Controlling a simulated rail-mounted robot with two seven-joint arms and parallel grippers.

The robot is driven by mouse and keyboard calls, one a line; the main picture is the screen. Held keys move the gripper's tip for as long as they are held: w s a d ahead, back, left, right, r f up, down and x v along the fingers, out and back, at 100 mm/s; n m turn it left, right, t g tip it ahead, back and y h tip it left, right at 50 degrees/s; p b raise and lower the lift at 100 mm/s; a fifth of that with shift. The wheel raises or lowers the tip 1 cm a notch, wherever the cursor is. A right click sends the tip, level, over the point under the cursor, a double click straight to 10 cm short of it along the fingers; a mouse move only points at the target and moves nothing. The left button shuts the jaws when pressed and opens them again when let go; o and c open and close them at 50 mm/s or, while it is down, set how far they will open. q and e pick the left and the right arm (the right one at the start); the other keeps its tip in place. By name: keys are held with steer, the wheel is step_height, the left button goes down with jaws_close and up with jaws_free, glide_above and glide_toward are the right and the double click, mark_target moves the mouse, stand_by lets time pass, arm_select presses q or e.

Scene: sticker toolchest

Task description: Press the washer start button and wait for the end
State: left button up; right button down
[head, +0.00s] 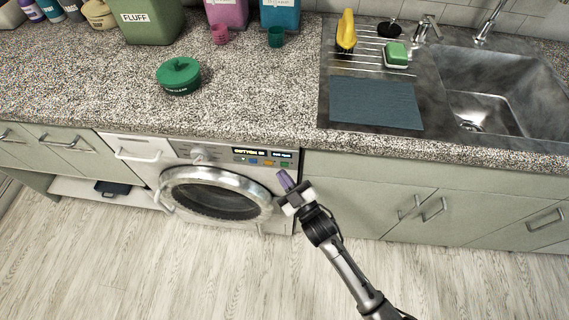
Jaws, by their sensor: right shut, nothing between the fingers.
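The washer (268,213) is a silver front-loader set under the granite counter. Its round door (214,197) looks shut. Its control panel (268,158) runs along the top with a lit display and several small coloured buttons, blue, orange and green. The labels are too small to read with certainty. My right gripper (286,180) is shut and empty, its tip in front of the panel's right end, just below the buttons in the picture. I cannot tell whether it touches the washer. My left gripper is not in view.
The counter (260,100) overhangs the washer. A round green container (179,76) stands on it, with a green FLUFF bin (150,20) behind. A sink (490,90), a blue mat (376,103) and a sponge (396,54) are at right. The wooden floor (170,270) is clear.

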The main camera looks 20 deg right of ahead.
steer(key=shift+w+d, duration=0.2)
steer(key=shift+w, duration=0.2)
stand_by(0.7)
steer(key=shift+w+d, duration=0.15)
steer(key=shift+w, duration=0.05)
stand_by(0.5)
steer(key=shift+s+a+p, duration=0.35)
steer(key=shift+s+p, duration=0.1)
steer(key=shift+s, duration=0.15)
